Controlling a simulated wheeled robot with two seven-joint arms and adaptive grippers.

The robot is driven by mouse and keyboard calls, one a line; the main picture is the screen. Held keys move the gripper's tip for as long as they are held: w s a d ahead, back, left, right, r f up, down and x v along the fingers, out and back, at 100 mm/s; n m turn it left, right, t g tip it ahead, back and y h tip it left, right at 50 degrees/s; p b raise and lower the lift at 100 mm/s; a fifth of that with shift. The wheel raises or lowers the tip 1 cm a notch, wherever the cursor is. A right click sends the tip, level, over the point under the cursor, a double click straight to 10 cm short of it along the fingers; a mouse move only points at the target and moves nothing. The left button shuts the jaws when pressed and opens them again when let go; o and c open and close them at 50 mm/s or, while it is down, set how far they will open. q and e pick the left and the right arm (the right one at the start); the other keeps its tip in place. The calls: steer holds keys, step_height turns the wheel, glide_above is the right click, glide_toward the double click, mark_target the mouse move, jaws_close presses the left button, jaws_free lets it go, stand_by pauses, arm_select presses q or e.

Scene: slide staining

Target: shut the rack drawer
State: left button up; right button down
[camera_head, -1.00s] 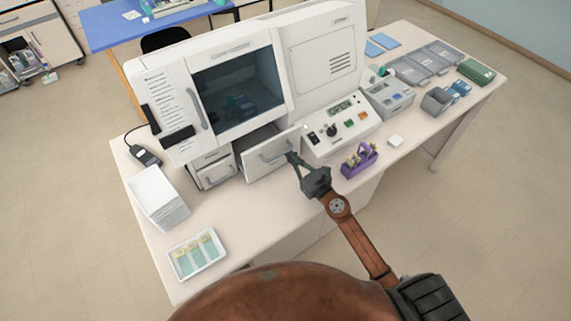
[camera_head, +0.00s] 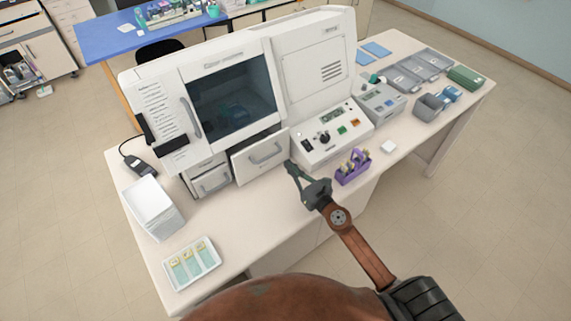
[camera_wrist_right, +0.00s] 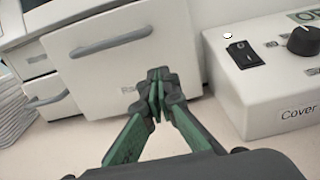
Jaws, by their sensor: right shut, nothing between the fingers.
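The rack drawer (camera_head: 262,165) is the wide white front with a grey bar handle under the stainer's dark window. Its front stands a little proud of the cabinet, with a narrow dark gap along its top edge. In the right wrist view the drawer front (camera_wrist_right: 150,62) fills the upper middle, its label partly hidden by the fingers. My right gripper (camera_head: 289,166) is shut and empty at the drawer's lower right corner. In the wrist view its closed fingertips (camera_wrist_right: 158,76) overlap the lower right of the front; I cannot tell whether they touch. My left gripper is out of view.
A smaller drawer (camera_head: 211,181) sits left of the rack drawer. A control box (camera_head: 330,140) stands close on the right, with a purple rack (camera_head: 352,168) before it. A white container (camera_head: 152,208) and slide tray (camera_head: 191,263) lie left. The table front is clear.

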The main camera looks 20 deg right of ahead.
steer(key=v, duration=0.2)
steer(key=b+v, duration=0.1)
steer(key=v, duration=0.1)
steer(key=shift+s+f, duration=0.1)
steer(key=shift+f, duration=0.15)
steer(key=b+v, duration=0.1)
steer(key=v, duration=0.2)
steer(key=shift+s+a, duration=0.15)
steer(key=shift+s, duration=0.05)
steer(key=shift+s+r, duration=0.15)
steer(key=shift+s, duration=0.15)
steer(key=shift+r, duration=0.25)
step_height(320, 180, up, 5)
steer(key=d+g+p, duration=0.1)
steer(key=d+p, duration=0.1)
steer(key=p, duration=0.7)
steer(key=g+p, duration=0.2)
steer(key=p, duration=0.7)
glide_toward(282, 152)
steer(key=shift+h, duration=0.4)
steer(key=x, duration=0.5)
steer(key=shift+a+r, duration=0.25)
steer(key=shift+a, duration=0.15)
steer(key=shift+w+a+f, duration=0.1)
steer(key=shift+w, duration=0.5)
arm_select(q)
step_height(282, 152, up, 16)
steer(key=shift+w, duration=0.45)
